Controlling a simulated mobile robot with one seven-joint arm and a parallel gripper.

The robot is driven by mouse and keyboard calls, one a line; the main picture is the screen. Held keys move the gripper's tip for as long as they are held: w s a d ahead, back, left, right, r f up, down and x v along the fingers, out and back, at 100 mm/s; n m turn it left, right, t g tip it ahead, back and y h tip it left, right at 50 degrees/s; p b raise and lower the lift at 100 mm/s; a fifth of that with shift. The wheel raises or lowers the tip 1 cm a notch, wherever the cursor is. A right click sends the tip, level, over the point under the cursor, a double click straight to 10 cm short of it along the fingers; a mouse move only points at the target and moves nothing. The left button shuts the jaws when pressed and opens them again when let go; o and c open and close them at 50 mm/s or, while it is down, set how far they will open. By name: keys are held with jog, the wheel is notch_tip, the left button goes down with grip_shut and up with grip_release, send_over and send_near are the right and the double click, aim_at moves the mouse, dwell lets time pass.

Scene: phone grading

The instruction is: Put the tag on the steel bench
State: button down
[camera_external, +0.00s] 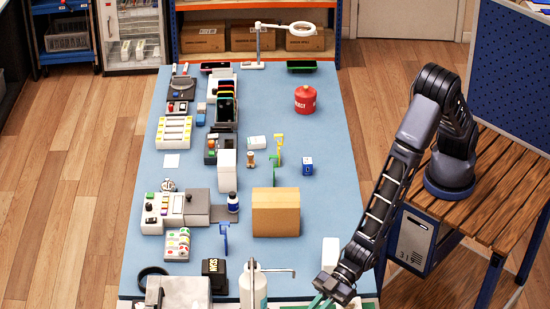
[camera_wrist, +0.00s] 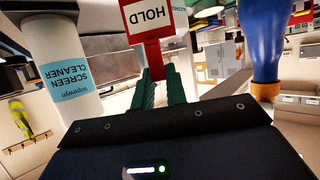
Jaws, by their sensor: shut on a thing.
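My gripper (camera_wrist: 160,88) has green fingers shut on the red stem of the tag (camera_wrist: 150,22), a red-bordered white card reading HOLD. In the wrist view the card is upside down and stands out beyond the fingertips; its top is cut off by the picture edge. In the external view my gripper (camera_external: 322,299) is low at the near end of the blue-topped table, right of the white bottle; the tag cannot be made out there. I cannot identify a steel bench with certainty in either view.
The white screen cleaner bottle (camera_wrist: 68,80) stands left of my gripper; it also shows in the external view (camera_external: 253,285). A blue thing with an orange end (camera_wrist: 264,50) is at right. A cardboard box (camera_external: 276,212) stands on the blue table top (camera_external: 325,175), whose right side is fairly clear.

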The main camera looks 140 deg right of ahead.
jog(key=shift+f, duration=0.35)
jog(key=c, duration=1.3)
grip_release()
jog(key=shift+c, duration=0.2)
jog(key=s+d+r+g, duration=0.2)
jog(key=s+r, duration=1)
jog(key=s, duration=0.3)
jog(key=s+d+r+g, duration=0.2)
jog(key=s+r, duration=1)
jog(key=s, duration=0.2)
jog(key=s+d+r+g, duration=0.1)
jog(key=s+r+g, duration=0.1)
jog(key=s, duration=1.2)
jog(key=s+d+r+g, duration=0.1)
jog(key=s+r+g, duration=0.1)
jog(key=s, duration=1.3)
jog(key=shift+d+r+g, duration=0.3)
jog(key=shift+r+g, duration=0.1)
jog(key=shift+r, duration=0.35)
